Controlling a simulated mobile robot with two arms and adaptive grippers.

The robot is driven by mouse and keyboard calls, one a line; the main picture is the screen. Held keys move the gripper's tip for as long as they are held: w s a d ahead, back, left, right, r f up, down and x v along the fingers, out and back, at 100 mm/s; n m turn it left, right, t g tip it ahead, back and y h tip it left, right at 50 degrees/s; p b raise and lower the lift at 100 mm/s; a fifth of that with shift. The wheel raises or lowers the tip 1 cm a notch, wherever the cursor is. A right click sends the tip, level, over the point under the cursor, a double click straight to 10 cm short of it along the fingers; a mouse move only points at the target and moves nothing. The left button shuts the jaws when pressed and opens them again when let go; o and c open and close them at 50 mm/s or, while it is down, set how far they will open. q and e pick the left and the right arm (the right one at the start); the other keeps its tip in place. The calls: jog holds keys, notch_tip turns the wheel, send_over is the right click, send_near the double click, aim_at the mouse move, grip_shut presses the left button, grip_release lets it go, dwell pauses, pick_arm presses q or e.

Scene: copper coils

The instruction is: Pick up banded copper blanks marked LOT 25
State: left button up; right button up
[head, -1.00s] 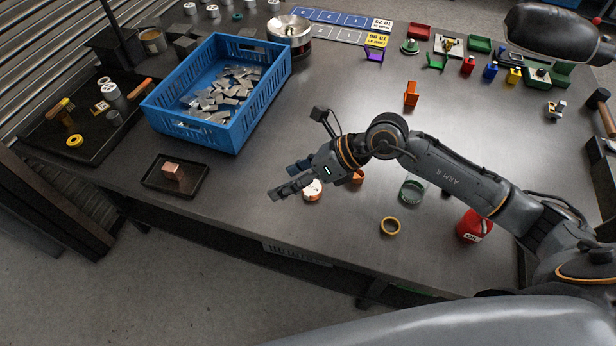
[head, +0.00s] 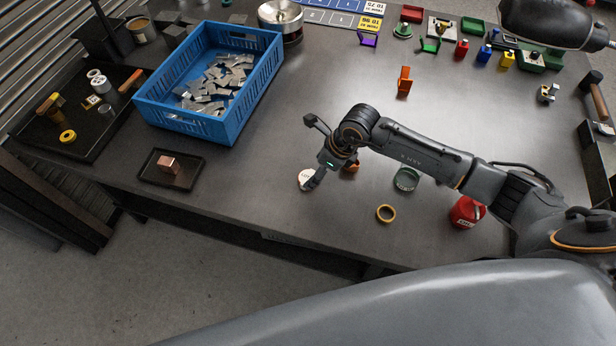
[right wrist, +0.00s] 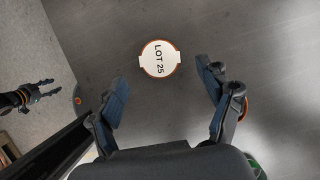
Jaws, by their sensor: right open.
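A round copper blank with a white band reading LOT 25 (right wrist: 160,58) lies on the table in the right wrist view. In the head view the blank (head: 305,180) is partly covered by my right gripper (head: 314,180). The right gripper (right wrist: 162,74) is open and empty, its fingers on either side of the blank and apart from it in the picture. A second copper-orange piece (head: 351,167) is mostly hidden behind the right wrist, its marking unseen. What looks like my left gripper (right wrist: 42,92) shows small at the left of the wrist view, its opening unclear.
A blue crate (head: 173,125) of metal pieces stands at the left, with a small black tray (head: 148,177) holding a copper block (head: 168,165) before it.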

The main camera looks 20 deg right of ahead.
aim_at(308, 177)
jog(key=p+x, duration=0.1)
jog(key=x, duration=0.3)
jog(key=shift+a+p, duration=0.2)
jog(key=shift+p, duration=0.1)
jog(key=shift+w+f, duration=0.15)
jog(key=shift+f, duration=0.2)
jog(key=c, duration=1.4)
jog(key=shift+r, duration=0.2)
